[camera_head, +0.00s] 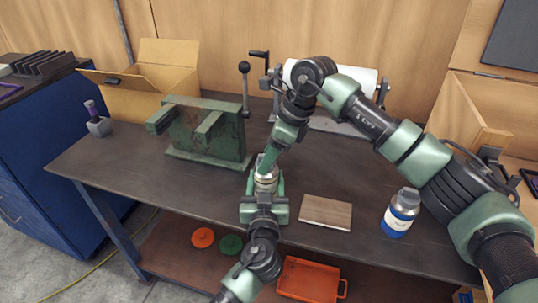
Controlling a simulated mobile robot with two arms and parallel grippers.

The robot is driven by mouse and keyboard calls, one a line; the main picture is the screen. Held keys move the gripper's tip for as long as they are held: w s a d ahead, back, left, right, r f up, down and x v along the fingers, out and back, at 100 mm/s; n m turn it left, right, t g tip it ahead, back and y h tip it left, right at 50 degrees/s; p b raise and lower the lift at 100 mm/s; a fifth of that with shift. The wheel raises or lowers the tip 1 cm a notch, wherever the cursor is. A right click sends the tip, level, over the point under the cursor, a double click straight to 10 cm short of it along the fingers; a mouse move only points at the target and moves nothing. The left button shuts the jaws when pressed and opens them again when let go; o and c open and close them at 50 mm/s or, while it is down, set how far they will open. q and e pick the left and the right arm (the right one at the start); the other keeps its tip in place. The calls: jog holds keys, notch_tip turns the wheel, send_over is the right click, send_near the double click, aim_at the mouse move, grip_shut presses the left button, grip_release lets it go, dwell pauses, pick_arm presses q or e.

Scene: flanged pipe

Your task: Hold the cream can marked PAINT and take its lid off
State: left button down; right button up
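A small cream can (266,184) stands on the dark workbench near its front edge, mostly covered by my grippers. Its marking cannot be read from here. My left gripper (266,187) reaches in from the front, one green finger on each side of the can, and appears closed on its body. The can's lid (266,170) is partly hidden at the top. My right gripper (266,163) comes down from above right, with its fingertips at the lid. Whether they grip it cannot be told.
The workbench (110,160) carries a green vise (210,135) behind left, an open cardboard box (150,80), a wooden block (326,212) and a blue-and-white bottle (401,213) to the right. An orange tray (310,280) lies on the shelf below. Bench space at left is clear.

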grip_shut()
jog(key=shift+r, duration=0.15)
jog(key=shift+r, duration=0.95)
jog(key=shift+r, duration=0.1)
jog(key=shift+r, duration=1.9)
pick_arm(q)
jog(key=shift+c, duration=2.2)
grip_release()
